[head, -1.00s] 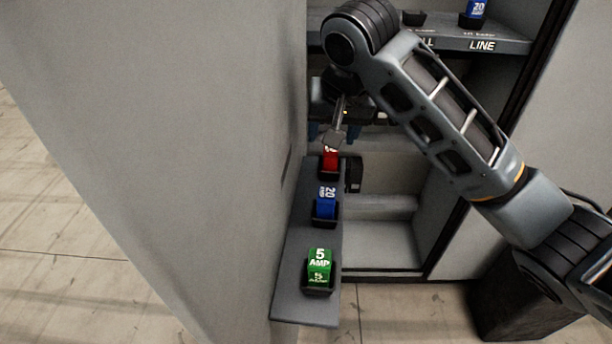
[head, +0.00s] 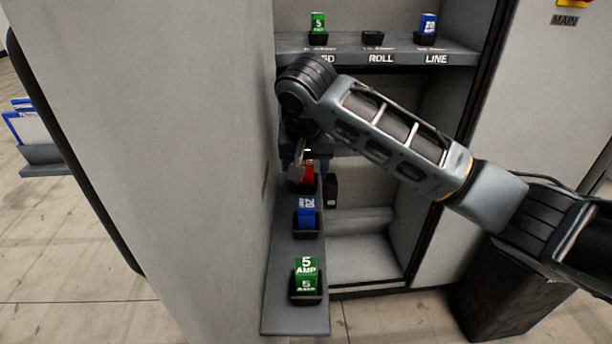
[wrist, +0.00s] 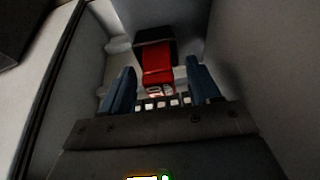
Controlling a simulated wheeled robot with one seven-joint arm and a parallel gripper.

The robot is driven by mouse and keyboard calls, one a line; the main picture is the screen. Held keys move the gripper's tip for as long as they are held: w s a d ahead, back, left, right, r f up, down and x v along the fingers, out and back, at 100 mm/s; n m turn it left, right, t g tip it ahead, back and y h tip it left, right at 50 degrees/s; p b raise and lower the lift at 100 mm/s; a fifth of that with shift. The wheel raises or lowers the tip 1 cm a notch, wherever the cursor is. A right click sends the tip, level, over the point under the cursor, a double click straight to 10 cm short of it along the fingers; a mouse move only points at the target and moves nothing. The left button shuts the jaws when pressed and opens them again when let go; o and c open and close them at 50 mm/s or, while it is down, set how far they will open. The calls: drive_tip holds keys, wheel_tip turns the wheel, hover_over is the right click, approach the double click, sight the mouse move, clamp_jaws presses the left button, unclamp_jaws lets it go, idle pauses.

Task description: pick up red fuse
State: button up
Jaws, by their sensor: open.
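The red fuse (head: 307,174) stands in a black holder at the far end of the door shelf (head: 285,318) in the head view. My gripper (head: 300,168) is at the red fuse, and my gripper's parts hide some of it. In the wrist view the red fuse (wrist: 157,66) lies ahead, between the two blue fingers of my gripper (wrist: 160,85) as seen from the camera. The fingers are open, with a gap on each side of the fuse. I cannot tell how deep the fuse is between them.
A blue fuse (head: 306,212) and a green fuse (head: 306,272) sit in holders nearer on the same shelf. The cabinet door (head: 150,150) stands close on the left. An upper shelf (head: 400,46) holds a green fuse (head: 318,24), an empty holder (head: 373,38) and a blue fuse (head: 427,24).

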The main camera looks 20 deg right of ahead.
drive_tip(key=c, duration=1.1)
drive_tip(key=shift+r, duration=0.1)
